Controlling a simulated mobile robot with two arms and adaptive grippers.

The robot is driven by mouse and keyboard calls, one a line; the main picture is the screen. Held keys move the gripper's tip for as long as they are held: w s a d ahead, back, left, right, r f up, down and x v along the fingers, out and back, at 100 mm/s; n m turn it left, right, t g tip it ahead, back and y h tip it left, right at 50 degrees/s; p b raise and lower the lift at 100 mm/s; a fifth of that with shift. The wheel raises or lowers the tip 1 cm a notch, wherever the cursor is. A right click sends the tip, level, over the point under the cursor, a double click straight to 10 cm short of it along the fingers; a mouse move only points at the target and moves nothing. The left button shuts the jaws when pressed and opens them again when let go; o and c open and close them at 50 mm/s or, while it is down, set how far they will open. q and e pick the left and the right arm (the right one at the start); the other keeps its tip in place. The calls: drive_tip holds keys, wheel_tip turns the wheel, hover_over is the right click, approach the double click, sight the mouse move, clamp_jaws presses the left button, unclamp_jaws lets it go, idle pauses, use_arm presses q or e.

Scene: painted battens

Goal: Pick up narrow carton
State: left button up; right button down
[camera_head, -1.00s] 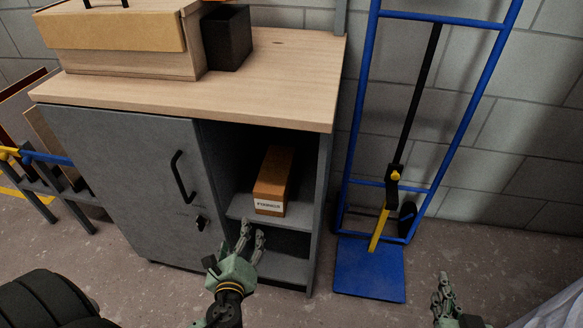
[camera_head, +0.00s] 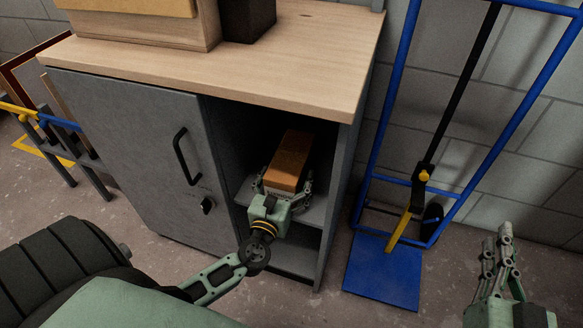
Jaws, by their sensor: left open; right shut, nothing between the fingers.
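The narrow carton (camera_head: 290,163) is an orange-brown box lying lengthwise on the upper shelf inside the open right part of the grey cabinet. My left gripper (camera_head: 284,186) is at the carton's near end, open, with one finger on each side of it. The gripper covers most of the carton's front label. I cannot tell whether the fingers touch the carton. My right gripper (camera_head: 497,235) is at the lower right, shut and empty, away from the cabinet.
The cabinet (camera_head: 140,150) has a shut door on its left and a wooden top (camera_head: 300,60) carrying a wooden box (camera_head: 140,30) and a dark container (camera_head: 248,18). A blue hand truck (camera_head: 385,270) stands right of it. A shelf edge lies under my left gripper.

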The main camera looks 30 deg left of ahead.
use_arm(q)
drive_tip(key=shift+w+a, duration=0.1)
drive_tip(key=shift+w, duration=0.5)
drive_tip(key=c, duration=1.6)
drive_tip(key=shift+r, duration=0.1)
drive_tip(key=shift+c, duration=0.4)
